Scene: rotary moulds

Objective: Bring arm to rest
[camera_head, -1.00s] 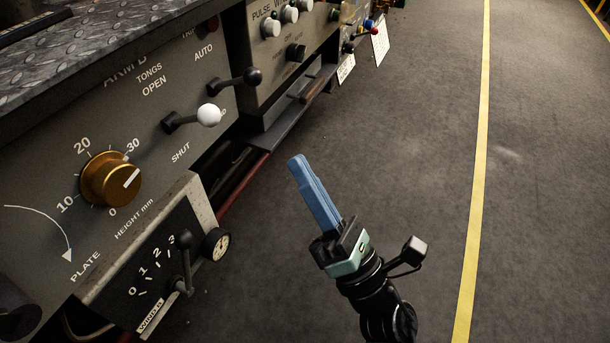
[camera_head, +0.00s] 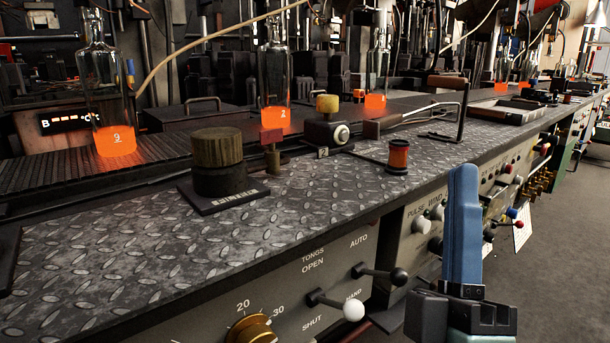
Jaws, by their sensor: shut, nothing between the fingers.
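My gripper (camera_head: 463,182) stands at the lower right of the head view, its blue fingers pointing up and pressed together, with nothing between them. Its dark body and pale green band show at the bottom edge. The rest of my arm is out of frame. In the picture, the fingers overlap the front edge of the bench and the control panel behind; I cannot tell the exact gap, but no contact shows.
A tread-plate bench top (camera_head: 150,240) runs along the left, carrying a dark knob block (camera_head: 218,165) and an orange spool (camera_head: 398,156). Levers with a white ball (camera_head: 353,310) and a black ball (camera_head: 399,277) stick out from its panel. Glowing-bottomed bottles (camera_head: 112,100) stand behind. Floor (camera_head: 560,270) is clear at right.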

